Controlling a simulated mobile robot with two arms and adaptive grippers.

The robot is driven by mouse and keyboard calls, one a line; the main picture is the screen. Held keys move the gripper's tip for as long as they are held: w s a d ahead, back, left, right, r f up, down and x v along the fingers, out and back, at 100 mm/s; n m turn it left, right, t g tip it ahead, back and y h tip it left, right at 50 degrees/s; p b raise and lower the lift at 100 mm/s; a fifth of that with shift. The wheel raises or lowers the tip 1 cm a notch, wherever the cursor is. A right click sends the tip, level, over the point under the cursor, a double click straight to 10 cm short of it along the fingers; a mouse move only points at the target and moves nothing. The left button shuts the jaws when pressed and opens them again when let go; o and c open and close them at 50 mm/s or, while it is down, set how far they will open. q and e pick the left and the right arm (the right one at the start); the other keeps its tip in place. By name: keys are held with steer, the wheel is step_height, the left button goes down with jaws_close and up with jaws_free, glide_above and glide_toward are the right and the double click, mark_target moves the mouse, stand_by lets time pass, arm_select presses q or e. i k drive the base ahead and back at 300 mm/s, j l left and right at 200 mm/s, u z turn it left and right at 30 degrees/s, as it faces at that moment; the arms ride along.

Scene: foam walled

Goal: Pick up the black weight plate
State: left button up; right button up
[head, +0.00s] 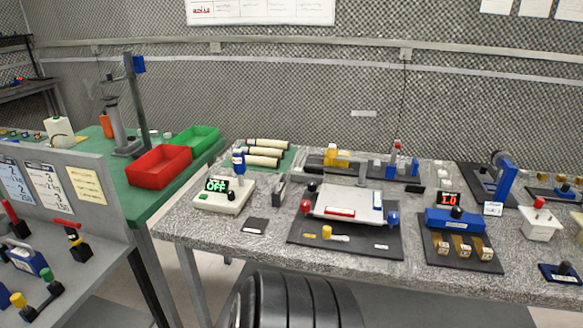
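Several large black round plates (290,302) stand on edge side by side at the bottom middle of the head view, in front of the table. They look like weight plates, and their lower parts are cut off by the picture edge. I cannot tell which of them is the black weight plate of the task, or what holds them. A small flat black square (255,226) also lies on the grey table near its front left. Neither of my grippers is in view.
The speckled grey table (270,252) carries a fixture with a white plate (348,204), a box with an OFF display (225,196) and a blue fixture (457,219). A red bin (159,167) and a green bin (196,139) stand on the green bench at left.

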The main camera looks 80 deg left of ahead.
mark_target(279, 192)
steer(key=u, duration=2.8)
steer(key=i+j+z, duration=0.2)
steer(key=j, duration=0.2)
steer(key=i+j+z, duration=0.25)
steer(key=i+j, duration=0.05)
steer(key=j, duration=0.1)
